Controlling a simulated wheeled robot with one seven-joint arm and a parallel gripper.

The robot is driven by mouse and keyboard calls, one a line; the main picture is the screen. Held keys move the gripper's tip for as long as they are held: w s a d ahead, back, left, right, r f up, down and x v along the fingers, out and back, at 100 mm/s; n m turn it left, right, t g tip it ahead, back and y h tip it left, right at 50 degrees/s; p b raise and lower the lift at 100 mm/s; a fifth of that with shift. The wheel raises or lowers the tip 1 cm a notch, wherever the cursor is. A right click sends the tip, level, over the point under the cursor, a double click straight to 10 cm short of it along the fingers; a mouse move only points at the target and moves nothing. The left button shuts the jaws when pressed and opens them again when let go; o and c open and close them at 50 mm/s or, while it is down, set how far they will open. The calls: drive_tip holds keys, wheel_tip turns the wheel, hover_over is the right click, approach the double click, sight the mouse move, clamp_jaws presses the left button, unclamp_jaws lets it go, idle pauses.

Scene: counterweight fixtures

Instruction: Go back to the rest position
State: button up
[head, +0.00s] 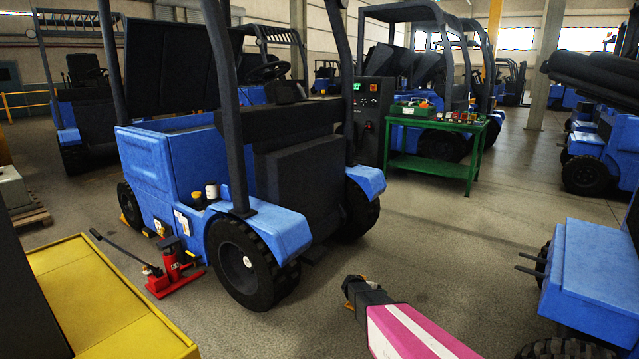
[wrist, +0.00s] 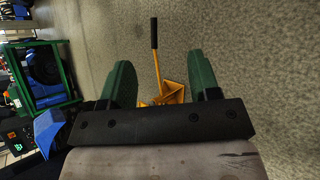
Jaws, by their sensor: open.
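My gripper (wrist: 161,74) shows in the wrist view with its two green fingers apart. A yellow wheel chock (wrist: 172,93) with a long yellow rod and black grip shows between and beyond the fingers, against the floor. Its lower part is hidden behind the gripper body. I cannot tell whether the fingers touch it. In the head view, the dark end of my pink and white arm, with my gripper (head: 357,287), is low over the floor right of the forklift's front wheel. Small yellow bits show beside it. No rest position is marked in view.
A blue forklift (head: 150,165) stands left of my arm, with a red jack (head: 172,275) beside it. A yellow platform (head: 105,295) is at lower left. A green table (head: 430,165) stands behind. Another blue vehicle (head: 590,270) is at right. Floor (head: 455,255) between is clear.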

drive_tip(key=s+a+r+m+g+y, duration=0.1)
drive_tip(key=s+a+r+m+y, duration=0.1)
drive_tip(key=s+r, duration=0.4)
drive_tip(key=s+a+r+m+y, duration=0.2)
drive_tip(key=s+r+m+y, duration=0.2)
drive_tip(key=s, duration=0.7)
drive_tip(key=s+a+r+m+g+y, duration=0.1)
drive_tip(key=s+a+r+m+y, duration=0.2)
drive_tip(key=s+r, duration=0.5)
drive_tip(key=shift+s+m+g+y, duration=0.3)
drive_tip(key=shift+s+m+y, duration=0.15)
drive_tip(key=shift+m, duration=0.25)
